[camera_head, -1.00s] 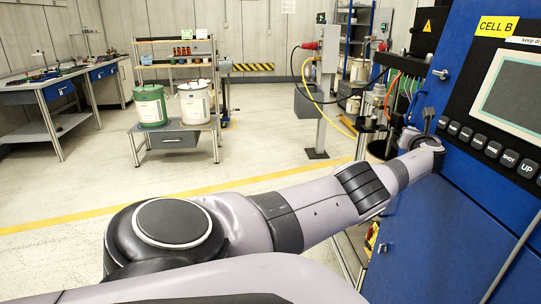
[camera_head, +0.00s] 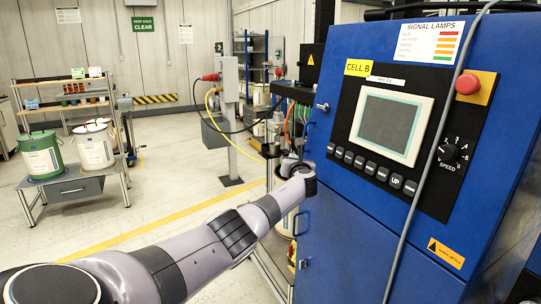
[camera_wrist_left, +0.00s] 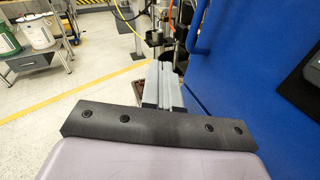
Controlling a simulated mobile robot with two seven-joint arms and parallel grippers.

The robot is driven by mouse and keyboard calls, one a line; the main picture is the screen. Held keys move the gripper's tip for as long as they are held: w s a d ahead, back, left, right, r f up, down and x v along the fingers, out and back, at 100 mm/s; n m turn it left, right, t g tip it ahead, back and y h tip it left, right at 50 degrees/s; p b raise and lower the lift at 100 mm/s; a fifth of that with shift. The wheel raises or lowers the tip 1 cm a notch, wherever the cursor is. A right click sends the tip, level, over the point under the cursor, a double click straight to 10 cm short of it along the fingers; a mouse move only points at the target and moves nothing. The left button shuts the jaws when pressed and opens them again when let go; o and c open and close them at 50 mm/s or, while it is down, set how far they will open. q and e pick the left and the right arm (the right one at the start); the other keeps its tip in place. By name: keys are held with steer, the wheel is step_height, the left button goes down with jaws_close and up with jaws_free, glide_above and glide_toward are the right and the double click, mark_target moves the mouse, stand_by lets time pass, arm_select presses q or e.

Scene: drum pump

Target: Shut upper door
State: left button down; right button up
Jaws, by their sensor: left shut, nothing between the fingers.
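The blue cabinet (camera_head: 345,215) fills the right of the head view. Its upper front carries the control panel and a small silver latch (camera_head: 322,106) at the left edge; I cannot tell how far this upper door stands open. My left gripper (camera_head: 293,163) is beside the cabinet's left edge, below the latch, mostly hidden by its own wrist. In the left wrist view the gripper (camera_wrist_left: 167,66) has its grey fingers together and empty. A blue door face (camera_wrist_left: 235,85) with a blue handle (camera_wrist_left: 201,28) lies to their right. The right gripper is not in view.
A grey post box (camera_head: 229,78) with a yellow hose stands left of the cabinet. A bench (camera_head: 70,188) holds a green drum (camera_head: 42,157) and a white drum (camera_head: 94,148). A grey cable hangs across the cabinet front.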

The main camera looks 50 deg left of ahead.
arm_select(q)
steer(key=s+a+r+p, duration=0.1)
steer(key=s, duration=0.7)
steer(key=shift+a+r, duration=0.25)
steer(key=shift+r, duration=0.05)
steer(key=shift+w, duration=0.1)
